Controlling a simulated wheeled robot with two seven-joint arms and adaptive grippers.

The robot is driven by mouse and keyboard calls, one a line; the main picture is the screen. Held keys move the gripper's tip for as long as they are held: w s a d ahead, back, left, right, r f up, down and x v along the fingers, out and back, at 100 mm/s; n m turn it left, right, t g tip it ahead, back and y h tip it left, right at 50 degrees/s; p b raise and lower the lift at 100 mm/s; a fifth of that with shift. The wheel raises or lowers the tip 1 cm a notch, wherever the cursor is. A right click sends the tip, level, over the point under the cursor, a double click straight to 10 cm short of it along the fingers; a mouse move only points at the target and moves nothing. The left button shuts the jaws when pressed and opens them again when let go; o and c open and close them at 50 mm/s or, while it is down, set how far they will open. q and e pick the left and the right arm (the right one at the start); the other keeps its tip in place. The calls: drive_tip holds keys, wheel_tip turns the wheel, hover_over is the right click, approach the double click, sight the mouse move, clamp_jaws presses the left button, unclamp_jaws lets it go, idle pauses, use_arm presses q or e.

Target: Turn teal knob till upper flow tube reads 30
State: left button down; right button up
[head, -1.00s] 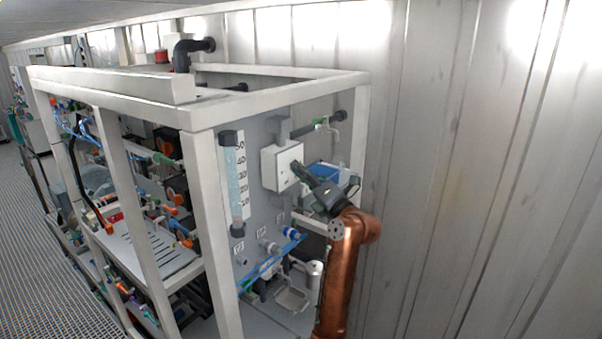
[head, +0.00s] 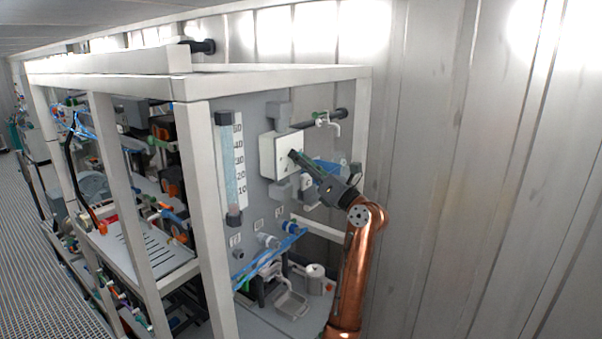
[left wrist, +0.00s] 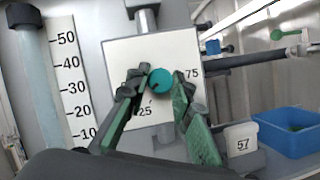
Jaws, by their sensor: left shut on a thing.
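The teal knob (left wrist: 160,81) sits on a white square plate (left wrist: 187,45) marked 25 and 75. A small dark mark shows on the knob's lower left. My left gripper (left wrist: 161,76) has its green fingers on either side of the knob, shut on it. In the head view my left gripper (head: 294,154) reaches the white plate (head: 268,155) from the right, hiding the knob. The upper flow tube (head: 229,165) stands upright left of the plate, with a scale from 10 to 50; it also shows in the left wrist view (left wrist: 38,85). I cannot tell its reading.
A white frame post (head: 209,200) stands left of the tube. Blue hoses (head: 270,260) and valves lie below. A blue bin (left wrist: 287,133) and a white tub marked 57 (left wrist: 241,137) are right of the plate. A corrugated wall (head: 470,170) closes the right side.

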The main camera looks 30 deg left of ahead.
use_arm(q)
drive_tip(key=shift+w+f+n+g+y+b, duration=0.2)
drive_tip(key=shift+n+g, duration=0.75)
drive_tip(key=shift+n, duration=0.9)
drive_tip(key=shift+s+r+n+g+y+b, duration=0.15)
drive_tip(key=shift+n+g+b, duration=0.15)
drive_tip(key=shift+n+g, duration=1.15)
drive_tip(key=shift+w+f+n+g+y+b, duration=0.2)
drive_tip(key=shift+n+g, duration=0.3)
drive_tip(key=shift+n, duration=1.8)
use_arm(e)
drive_tip(key=shift+f, duration=1.15)
use_arm(q)
drive_tip(key=shift+r+n, duration=0.1)
drive_tip(key=shift+n, duration=0.2)
use_arm(e)
drive_tip(key=shift+d, duration=0.1)
use_arm(q)
drive_tip(key=c, duration=1.9)
unclamp_jaws()
drive_tip(key=shift+o, duration=1.1)
drive_tip(key=shift+r, duration=0.1)
use_arm(e)
drive_tip(key=shift+a, duration=0.25)
use_arm(q)
drive_tip(key=shift+d, duration=0.15)
use_arm(e)
drive_tip(key=shift+d, duration=0.1)
